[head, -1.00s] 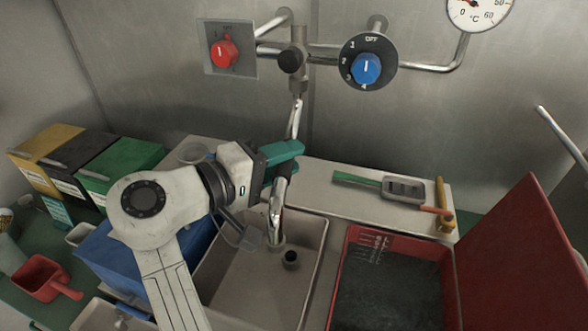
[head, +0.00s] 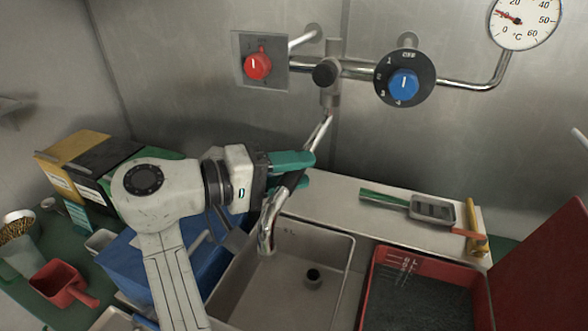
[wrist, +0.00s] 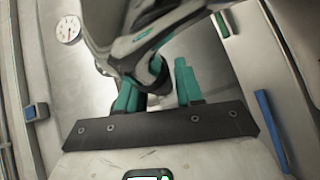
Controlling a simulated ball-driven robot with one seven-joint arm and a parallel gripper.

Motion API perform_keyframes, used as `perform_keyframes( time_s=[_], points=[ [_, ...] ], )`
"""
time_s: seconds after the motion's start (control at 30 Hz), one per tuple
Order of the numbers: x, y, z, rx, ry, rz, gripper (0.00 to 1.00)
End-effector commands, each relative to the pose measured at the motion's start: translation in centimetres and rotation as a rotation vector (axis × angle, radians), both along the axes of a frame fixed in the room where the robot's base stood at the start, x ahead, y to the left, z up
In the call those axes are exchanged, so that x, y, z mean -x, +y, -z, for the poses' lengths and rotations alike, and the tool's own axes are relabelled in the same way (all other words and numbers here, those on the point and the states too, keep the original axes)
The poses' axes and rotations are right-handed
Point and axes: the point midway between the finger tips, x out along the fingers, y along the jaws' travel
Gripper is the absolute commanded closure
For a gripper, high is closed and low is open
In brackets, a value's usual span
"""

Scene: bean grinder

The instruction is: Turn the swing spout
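The swing spout (head: 270,212) is a chrome pipe that slants down and left from the wall fitting, its curved outlet over the left part of the grey sink (head: 335,262). My gripper (head: 306,170) has teal fingers, one on each side of the spout's middle. The pipe looks dark there, and the exact contact is partly hidden.
A red knob (head: 257,67) and a blue dial (head: 403,84) are on the wall above. A green-handled tool (head: 432,208) lies on the ledge at right. A red bin (head: 372,290) stands right of the sink; a blue box (head: 190,262) is at left.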

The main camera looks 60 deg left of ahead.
Motion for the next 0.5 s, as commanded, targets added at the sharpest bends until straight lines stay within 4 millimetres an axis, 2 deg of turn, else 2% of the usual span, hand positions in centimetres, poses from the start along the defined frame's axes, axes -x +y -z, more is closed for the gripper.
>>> perform_keyframes(
  time_s=[0.03,0.17,0.37,0.5],
  points=[
    [0.00,0.00,0.01,0.000,0.000,0.000,0.59],
    [0.00,0.00,-0.03,0.000,-0.001,0.000,0.48],
    [0.03,0.00,-0.07,-0.001,-0.001,0.000,0.48],
    [0.87,0.12,-0.12,-0.002,-0.002,-0.001,0.48]
  ],
)
